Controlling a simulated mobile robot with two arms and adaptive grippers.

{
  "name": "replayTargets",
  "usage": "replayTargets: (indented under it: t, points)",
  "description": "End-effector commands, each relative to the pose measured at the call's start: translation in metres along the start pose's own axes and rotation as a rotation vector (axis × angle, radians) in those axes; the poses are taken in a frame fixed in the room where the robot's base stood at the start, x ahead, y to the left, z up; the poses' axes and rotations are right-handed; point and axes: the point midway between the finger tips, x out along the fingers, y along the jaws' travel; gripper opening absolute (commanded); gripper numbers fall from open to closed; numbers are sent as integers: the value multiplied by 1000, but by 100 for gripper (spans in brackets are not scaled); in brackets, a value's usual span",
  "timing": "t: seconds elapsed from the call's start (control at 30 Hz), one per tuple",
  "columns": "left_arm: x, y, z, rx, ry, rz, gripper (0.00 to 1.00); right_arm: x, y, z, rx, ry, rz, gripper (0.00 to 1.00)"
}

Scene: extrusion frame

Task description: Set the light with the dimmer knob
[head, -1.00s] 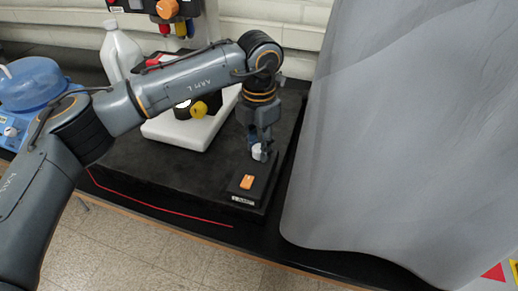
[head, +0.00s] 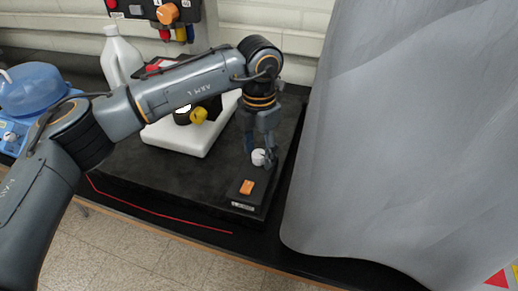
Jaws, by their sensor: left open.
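The white dimmer knob (head: 258,157) stands on a small dark panel near the right end of the black bench top. An orange rocker switch (head: 247,187) sits in front of it on the same panel, above a small label that is too small to read. My left gripper (head: 258,158) comes down from above. Its fingers are spread apart around the knob, one on each side. I cannot tell whether either finger touches it. My right gripper is not in view.
A large grey sheet (head: 400,130) hangs close to the right of the panel. A white block with a yellow knob (head: 198,116), a white jug (head: 121,54) and a blue device (head: 32,88) stand behind and left. A control box (head: 155,10) is on the wall.

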Motion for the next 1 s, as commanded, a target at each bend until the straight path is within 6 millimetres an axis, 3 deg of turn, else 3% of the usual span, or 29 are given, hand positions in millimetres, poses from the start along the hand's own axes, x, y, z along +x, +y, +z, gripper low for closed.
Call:
replayTargets:
  t: [0.17,0.63,0.8,1.0]
  points:
    - [-12,1,0,0,-1,3,54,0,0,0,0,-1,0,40]
    - [-103,0,1,-1,-2,1,54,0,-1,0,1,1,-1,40]
    - [-118,0,0,-1,-1,1,54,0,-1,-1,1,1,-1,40]
    - [-120,0,0,1,0,0,54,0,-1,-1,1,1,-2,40]
